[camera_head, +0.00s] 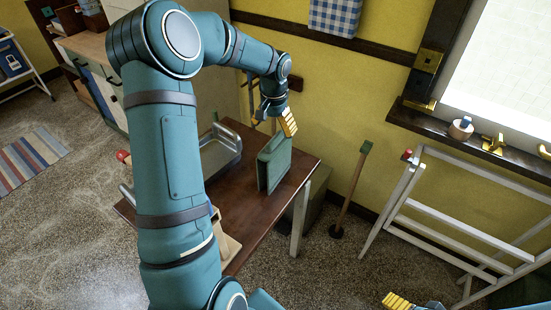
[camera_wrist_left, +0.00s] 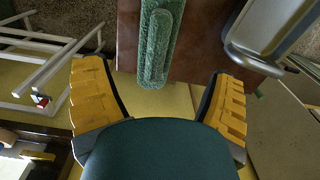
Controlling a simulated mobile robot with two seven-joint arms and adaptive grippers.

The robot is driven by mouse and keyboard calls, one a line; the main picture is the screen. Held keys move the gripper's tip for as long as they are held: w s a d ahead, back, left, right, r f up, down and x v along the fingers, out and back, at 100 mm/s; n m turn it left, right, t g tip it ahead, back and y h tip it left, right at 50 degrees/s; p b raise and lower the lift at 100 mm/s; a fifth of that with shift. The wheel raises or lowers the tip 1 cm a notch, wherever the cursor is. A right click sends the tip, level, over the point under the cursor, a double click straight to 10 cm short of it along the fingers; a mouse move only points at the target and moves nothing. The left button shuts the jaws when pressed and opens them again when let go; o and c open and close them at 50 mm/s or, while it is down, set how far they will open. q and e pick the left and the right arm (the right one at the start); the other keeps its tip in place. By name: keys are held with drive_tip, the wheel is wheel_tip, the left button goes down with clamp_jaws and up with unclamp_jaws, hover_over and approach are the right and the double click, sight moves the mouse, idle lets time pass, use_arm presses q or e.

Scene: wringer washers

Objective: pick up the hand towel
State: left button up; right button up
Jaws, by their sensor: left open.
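A green, fuzzy folded cloth, which looks like the hand towel (camera_head: 274,165), stands upright on the brown table (camera_head: 238,250). In the left wrist view the hand towel (camera_wrist_left: 158,40) shows edge-on, its near end between the fingers. My left gripper (camera_head: 288,124) is above the towel, toward the wall, apart from it. It is open and empty, with yellow finger pads spread to either side in the left wrist view (camera_wrist_left: 160,78). My right gripper (camera_head: 397,302) shows only partly at the bottom edge; its opening cannot be made out.
A grey metal tray (camera_head: 220,150) sits on the table left of the towel, partly behind my left arm. A white rack (camera_head: 450,237) stands at the right. A blue checked cloth (camera_head: 335,15) hangs on the wall.

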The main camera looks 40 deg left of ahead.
sight(275, 148)
use_arm(q)
drive_tip(key=f, duration=0.2)
drive_tip(key=shift+w+f, duration=0.2)
drive_tip(key=shift+f, duration=0.1)
drive_tip(key=shift+s+d+f, duration=0.15)
drive_tip(key=shift+f, duration=1.3)
drive_tip(key=shift+s+d+f, duration=0.1)
drive_tip(key=shift+f, duration=1.3)
drive_tip(key=shift+c, duration=0.4)
drive_tip(key=shift+r, duration=0.1)
drive_tip(key=c, duration=1.3)
